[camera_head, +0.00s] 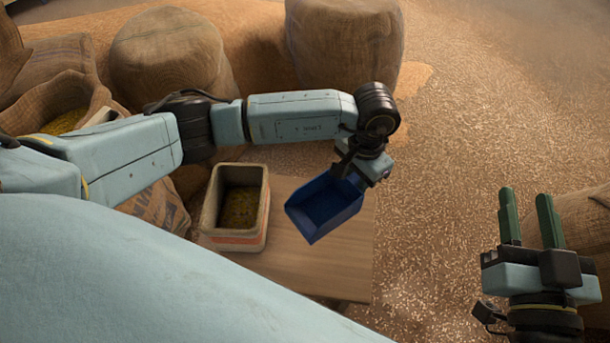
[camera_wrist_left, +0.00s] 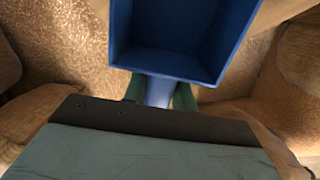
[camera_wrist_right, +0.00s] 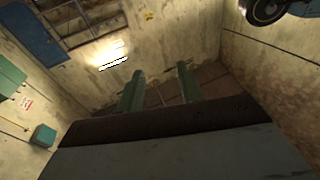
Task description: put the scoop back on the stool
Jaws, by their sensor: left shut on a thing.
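The blue scoop (camera_head: 325,206) is over the right part of a low wooden top (camera_head: 300,268), which I take to be the stool. I cannot tell whether the scoop touches the wood. My left gripper (camera_head: 346,166) is shut on the scoop's handle. In the left wrist view the scoop (camera_wrist_left: 185,60) is empty, its blue handle (camera_wrist_left: 159,92) between the green fingers. My right gripper (camera_head: 527,193) is open and empty, off to the right, with its green fingers apart. The right wrist view shows nothing between them.
An open rectangular container (camera_head: 210,228) with yellowish grain stands on the wooden top, left of the scoop. Full sacks (camera_head: 345,40) stand behind, and an open grain sack (camera_head: 65,118) is at left. Spilled grain (camera_head: 450,150) covers the floor. Bare wood lies in front of the scoop.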

